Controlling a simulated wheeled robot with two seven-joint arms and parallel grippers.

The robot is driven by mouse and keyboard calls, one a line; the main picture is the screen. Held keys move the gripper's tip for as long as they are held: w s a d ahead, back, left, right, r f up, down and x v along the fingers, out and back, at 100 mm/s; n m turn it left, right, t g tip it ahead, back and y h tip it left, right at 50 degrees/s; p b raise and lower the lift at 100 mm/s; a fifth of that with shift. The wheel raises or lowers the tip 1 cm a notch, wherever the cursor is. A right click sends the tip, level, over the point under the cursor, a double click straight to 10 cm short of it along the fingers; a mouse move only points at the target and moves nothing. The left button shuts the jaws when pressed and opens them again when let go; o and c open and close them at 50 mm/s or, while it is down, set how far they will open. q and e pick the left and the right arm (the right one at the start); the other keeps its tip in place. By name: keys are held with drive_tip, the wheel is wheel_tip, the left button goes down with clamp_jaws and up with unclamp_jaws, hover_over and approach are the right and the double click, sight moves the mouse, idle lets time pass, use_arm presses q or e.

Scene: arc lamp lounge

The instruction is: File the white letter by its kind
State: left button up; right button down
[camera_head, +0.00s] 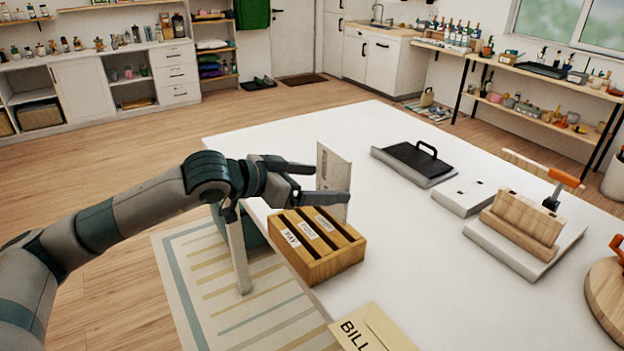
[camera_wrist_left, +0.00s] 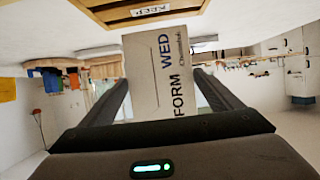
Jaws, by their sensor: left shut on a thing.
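The white letter (camera_head: 333,163) stands about upright between the fingers of my left gripper (camera_head: 330,183), which is shut on it. In the left wrist view the letter (camera_wrist_left: 160,75) reads "FORM" and "WED", with a smaller line too fine to read. The wooden sorter (camera_head: 335,262) stands at the table's near left edge, with several slots and white labels. One label reads "PAY"; another reads "KEEP" in the left wrist view (camera_wrist_left: 150,10). The letter's lower end is at the sorter's far side; I cannot tell whether it touches. My right gripper is not in view.
A yellow envelope marked "BILL" (camera_head: 372,332) lies at the table's near edge. A black-handled tray (camera_head: 414,160), a flat white box (camera_head: 463,195), a wooden block stand (camera_head: 520,225) and a round board (camera_head: 607,295) stand to the right. The white table's middle (camera_head: 410,250) is clear.

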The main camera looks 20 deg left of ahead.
sight(329, 187)
use_arm(q)
drive_tip(key=shift+w+d+f, duration=0.15)
drive_tip(key=shift+f, duration=0.55)
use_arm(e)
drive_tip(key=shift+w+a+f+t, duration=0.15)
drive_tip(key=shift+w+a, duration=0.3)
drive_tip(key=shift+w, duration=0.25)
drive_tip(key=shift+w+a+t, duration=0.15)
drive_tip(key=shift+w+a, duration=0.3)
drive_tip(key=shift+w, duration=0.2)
use_arm(q)
drive_tip(key=shift+d, duration=0.15)
drive_tip(key=shift+w+d+f, duration=0.15)
drive_tip(key=shift+w+f, duration=0.05)
drive_tip(key=shift+w, duration=0.2)
drive_tip(key=shift+w+d+f, duration=0.15)
drive_tip(key=shift+w, duration=0.25)
drive_tip(key=shift+s+a+r, duration=0.2)
drive_tip(key=shift+s+r, duration=0.2)
drive_tip(key=shift+s, duration=0.05)
drive_tip(key=shift+w+d+f, duration=0.1)
drive_tip(key=shift+w, duration=0.1)
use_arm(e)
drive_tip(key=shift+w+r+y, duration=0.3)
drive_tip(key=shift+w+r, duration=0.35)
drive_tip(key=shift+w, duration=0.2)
